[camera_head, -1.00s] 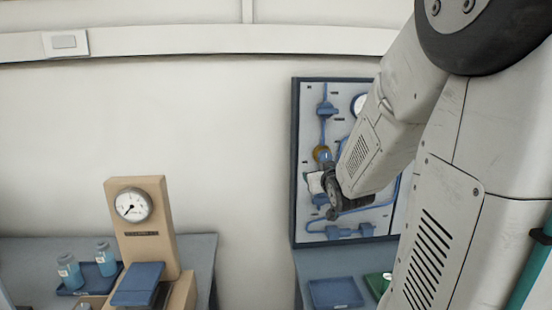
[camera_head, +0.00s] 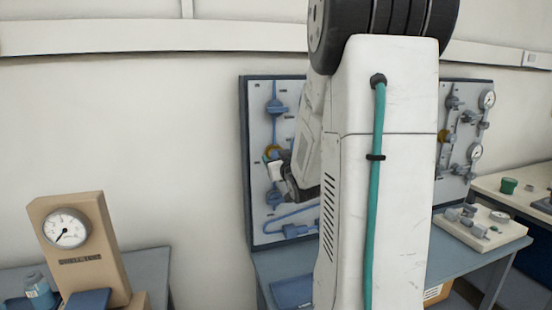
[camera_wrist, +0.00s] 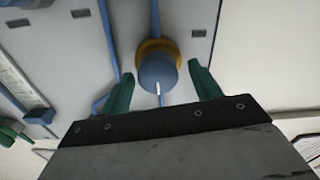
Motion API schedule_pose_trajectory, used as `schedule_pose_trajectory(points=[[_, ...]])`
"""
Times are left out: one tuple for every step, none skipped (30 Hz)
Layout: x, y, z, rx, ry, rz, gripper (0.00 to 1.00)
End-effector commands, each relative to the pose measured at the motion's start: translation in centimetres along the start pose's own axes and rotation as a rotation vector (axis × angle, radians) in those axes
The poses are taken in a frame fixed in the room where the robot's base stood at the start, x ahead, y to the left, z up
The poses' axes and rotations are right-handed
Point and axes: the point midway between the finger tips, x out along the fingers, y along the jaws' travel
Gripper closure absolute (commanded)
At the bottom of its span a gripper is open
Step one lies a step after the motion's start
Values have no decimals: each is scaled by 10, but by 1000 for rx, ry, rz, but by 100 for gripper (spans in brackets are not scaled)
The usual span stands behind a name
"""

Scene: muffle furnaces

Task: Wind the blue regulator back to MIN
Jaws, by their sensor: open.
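The blue regulator is a round blue knob (camera_wrist: 158,76) with a white pointer line, set on a brass-coloured collar (camera_wrist: 158,48). In the wrist view its pointer line points toward the bottom of the picture. My gripper (camera_wrist: 160,70) is open, with one green finger on each side of the knob. A gap shows between each finger and the knob. In the head view the brass collar (camera_head: 273,151) shows on the wall panel (camera_head: 258,220), just above my wrist. My arm hides the panel's middle. The MIN mark cannot be read.
Blue pipes and a blue valve (camera_head: 276,105) are on the panel near the knob. More valves and gauges (camera_head: 487,99) are on its right part. A wooden stand with a gauge (camera_head: 66,229) is at the left. A bench (camera_head: 490,255) runs below the panel.

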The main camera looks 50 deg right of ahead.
Motion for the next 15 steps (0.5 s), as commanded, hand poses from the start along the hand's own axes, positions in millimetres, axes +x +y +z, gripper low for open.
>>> schedule_pose_trajectory(points=[[0, 1, 0, 0, 0, 1, 37], [0, 1, 0, 0, -1, 1, 37], [0, 2, 0, 0, -1, 2, 37], [0, 2, 0, 0, -1, 2, 37], [0, 2, 0, 0, -1, 2, 37], [0, 2, 0, 0, -1, 2, 45], [0, 2, 0, 0, -1, 2, 54], [0, 2, 0, 0, -1, 2, 62], [0, 2, 0, 0, -1, 2, 73], [0, 2, 0, 0, -1, 2, 82], [0, 1, 0, 0, -1, 2, 82], [0, 1, 0, 0, -1, 2, 82], [0, 1, 0, 0, -1, 2, 82], [0, 1, 0, -1, -1, 2, 82], [0, 1, 0, -2, -1, 1, 82]])
